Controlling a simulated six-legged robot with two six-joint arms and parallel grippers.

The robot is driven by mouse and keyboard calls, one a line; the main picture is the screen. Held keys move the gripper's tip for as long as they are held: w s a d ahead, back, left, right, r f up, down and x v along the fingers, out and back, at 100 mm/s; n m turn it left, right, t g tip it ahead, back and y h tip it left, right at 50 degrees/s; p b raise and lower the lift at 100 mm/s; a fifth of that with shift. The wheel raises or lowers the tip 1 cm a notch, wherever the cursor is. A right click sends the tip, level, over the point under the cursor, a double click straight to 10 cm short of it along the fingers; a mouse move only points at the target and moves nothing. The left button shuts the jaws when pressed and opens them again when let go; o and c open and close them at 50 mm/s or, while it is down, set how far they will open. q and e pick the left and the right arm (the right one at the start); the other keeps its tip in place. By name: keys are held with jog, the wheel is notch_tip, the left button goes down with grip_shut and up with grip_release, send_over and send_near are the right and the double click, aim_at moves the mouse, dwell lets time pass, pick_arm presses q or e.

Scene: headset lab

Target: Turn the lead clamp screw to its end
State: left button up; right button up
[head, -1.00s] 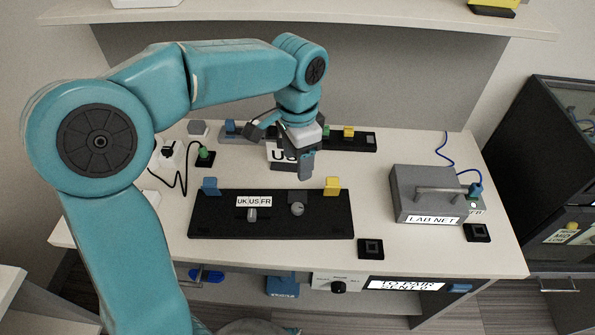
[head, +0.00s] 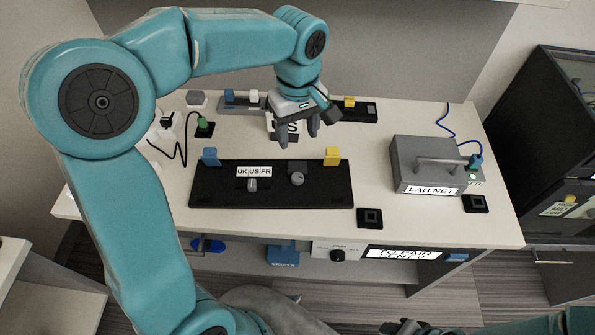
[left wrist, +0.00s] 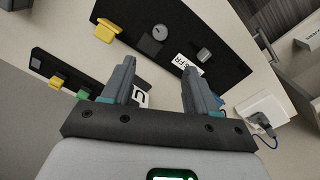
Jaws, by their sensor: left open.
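A black board (head: 225,196) lies on the table. It bears a round grey knob (head: 297,179), which looks like a screw head, though I cannot tell for sure that it is the clamp screw. Left of it is a grey slider (head: 252,185) under a "UK US FR" label (head: 254,172). My left gripper (head: 297,133) is open and empty, above the table behind the board. In the left wrist view, its fingers (left wrist: 158,68) are apart, with the knob (left wrist: 159,32) beyond them. A dark part at the bottom right edge (head: 410,327) seems to be my right gripper, mostly cut off.
A blue block (head: 210,157) and a yellow block (head: 332,156) stand on the board's back edge. A grey "LAB NET" box (head: 425,165) stands to the right, with a blue cable. A black square pad (head: 369,217) lies near the front edge. A black cable (head: 180,160) lies left.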

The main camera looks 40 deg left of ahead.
aim_at(297, 177)
pick_arm(q)
notch_tip(297, 177, down, 15)
jog(key=shift+f+b, duration=0.1)
jog(key=shift+b, duration=0.2)
jog(key=c, duration=1.1)
